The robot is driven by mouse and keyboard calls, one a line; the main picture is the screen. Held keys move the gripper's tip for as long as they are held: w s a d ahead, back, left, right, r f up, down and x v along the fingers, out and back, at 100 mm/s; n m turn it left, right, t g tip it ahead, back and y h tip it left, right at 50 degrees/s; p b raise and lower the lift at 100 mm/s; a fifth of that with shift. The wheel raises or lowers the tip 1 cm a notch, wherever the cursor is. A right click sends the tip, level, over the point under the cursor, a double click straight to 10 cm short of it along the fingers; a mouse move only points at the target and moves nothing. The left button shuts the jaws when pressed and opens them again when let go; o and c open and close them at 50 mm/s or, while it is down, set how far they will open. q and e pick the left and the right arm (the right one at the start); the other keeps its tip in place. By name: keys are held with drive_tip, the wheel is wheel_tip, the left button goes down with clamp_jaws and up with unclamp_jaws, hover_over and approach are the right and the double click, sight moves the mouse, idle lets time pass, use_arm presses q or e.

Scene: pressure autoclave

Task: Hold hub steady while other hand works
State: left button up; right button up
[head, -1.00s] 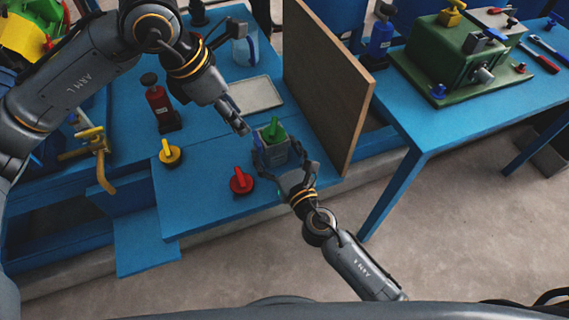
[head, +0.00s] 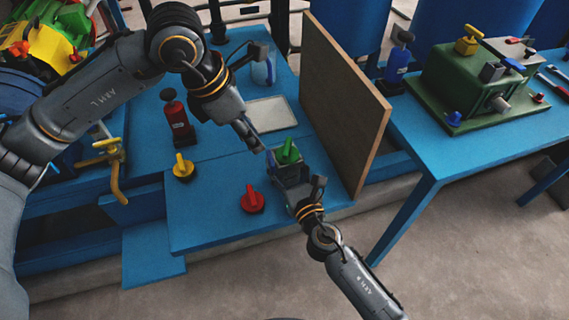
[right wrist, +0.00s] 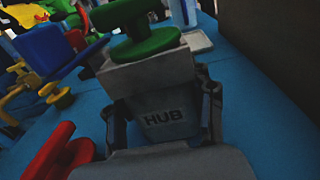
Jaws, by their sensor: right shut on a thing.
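The hub (head: 288,172) is a grey block at the front of the blue bench, with a green handle (head: 288,152) on top. In the right wrist view the hub (right wrist: 168,120) shows its "HUB" lettering, and the green handle (right wrist: 140,42) rises above it. My right gripper (head: 295,180) is shut on the hub, with one finger along each side; both fingers also show in the right wrist view (right wrist: 160,104). My left gripper (head: 256,142) hangs just left of the hub and its handle, apparently apart from them. Its finger gap is too small to read.
A red handle (head: 252,200) and a yellow handle (head: 183,168) stand left of the hub. A brown board (head: 343,105) stands upright close on the right. A pale tray (head: 271,114) and a red bottle-like object (head: 177,118) are behind. A green machine (head: 470,85) sits on the right table.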

use_arm(q)
drive_tip(key=s+d+f+h, duration=0.1)
drive_tip(key=d, duration=0.1)
drive_tip(key=s+d+f+g+h, duration=0.1)
drive_tip(key=d, duration=0.1)
drive_tip(key=s+d+f+h, duration=0.1)
drive_tip(key=d, duration=0.1)
drive_tip(key=shift+d+f+m, duration=0.2)
drive_tip(key=shift+d+m, duration=0.1)
clamp_jaws()
drive_tip(key=s+d+r+n+t+h, duration=0.1)
drive_tip(key=s+d+n+h, duration=0.25)
drive_tip(key=d+h, duration=0.35)
drive_tip(key=s+d+r+n+t+h, duration=0.1)
drive_tip(key=s+d+n+h, duration=0.3)
drive_tip(key=d, duration=0.5)
drive_tip(key=a+f+n+t+y, duration=0.5)
drive_tip(key=a+n+t+y, duration=0.2)
drive_tip(key=n, duration=0.4)
drive_tip(key=a+f+n+t+y, duration=0.5)
drive_tip(key=a+n+t+y, duration=0.2)
drive_tip(key=n, duration=0.5)
drive_tip(key=shift+w+a+t+y, duration=0.3)
drive_tip(key=shift+t+y, duration=0.2)
drive_tip(key=shift+y, duration=0.2)
